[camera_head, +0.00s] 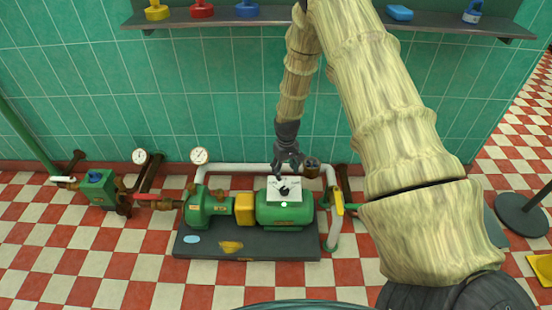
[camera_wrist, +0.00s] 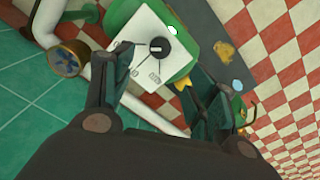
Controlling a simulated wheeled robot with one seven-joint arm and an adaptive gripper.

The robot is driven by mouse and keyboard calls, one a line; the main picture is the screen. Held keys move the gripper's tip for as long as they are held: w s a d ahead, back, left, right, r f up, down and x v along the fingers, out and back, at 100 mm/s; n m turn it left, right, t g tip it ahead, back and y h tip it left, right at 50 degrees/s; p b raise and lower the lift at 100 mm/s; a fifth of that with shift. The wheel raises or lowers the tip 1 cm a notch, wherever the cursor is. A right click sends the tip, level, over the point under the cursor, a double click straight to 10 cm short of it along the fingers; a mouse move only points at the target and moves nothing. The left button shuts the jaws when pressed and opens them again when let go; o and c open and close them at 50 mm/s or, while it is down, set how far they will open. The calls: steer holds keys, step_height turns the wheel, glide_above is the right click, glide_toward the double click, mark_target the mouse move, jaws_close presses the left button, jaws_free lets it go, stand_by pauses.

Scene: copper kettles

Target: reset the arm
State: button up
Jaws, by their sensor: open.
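My gripper (camera_head: 288,160) hangs at the end of my bamboo-textured arm, above the green pump motor (camera_head: 285,214). Its jaws are open and empty, also in the wrist view (camera_wrist: 160,95). A white panel (camera_head: 275,187) with a black knob (camera_head: 284,190) sits on top of the motor, below my gripper. In the wrist view the panel (camera_wrist: 140,70) and the knob (camera_wrist: 159,47) show beyond and between the fingers. The fingers appear apart from the knob, though the exact gap is hard to tell.
A dark base plate (camera_head: 250,246) carries the pump. A white pipe (camera_head: 240,168), gauges (camera_head: 199,156) and a yellow-handled valve (camera_head: 339,201) stand close by. The checkered floor (camera_head: 120,270) is clear at front left.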

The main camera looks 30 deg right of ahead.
steer(key=s+a+f, duration=0.5)
steer(key=s+a, duration=0.1)
steer(key=s, duration=0.4)
steer(key=s+a+f, duration=0.5)
steer(key=s+a, duration=0.2)
steer(key=s, duration=0.2)
steer(key=s+a+r, duration=0.1)
steer(key=s+a, duration=0.3)
steer(key=s, duration=0.6)
steer(key=s+a, duration=0.3)
steer(key=s, duration=0.8)
step_height(320, 180, up, 22)
steer(key=p, duration=2.1)
steer(key=shift+w+a+f, duration=0.15)
steer(key=shift+w, duration=0.15)
steer(key=shift+c, duration=0.5)
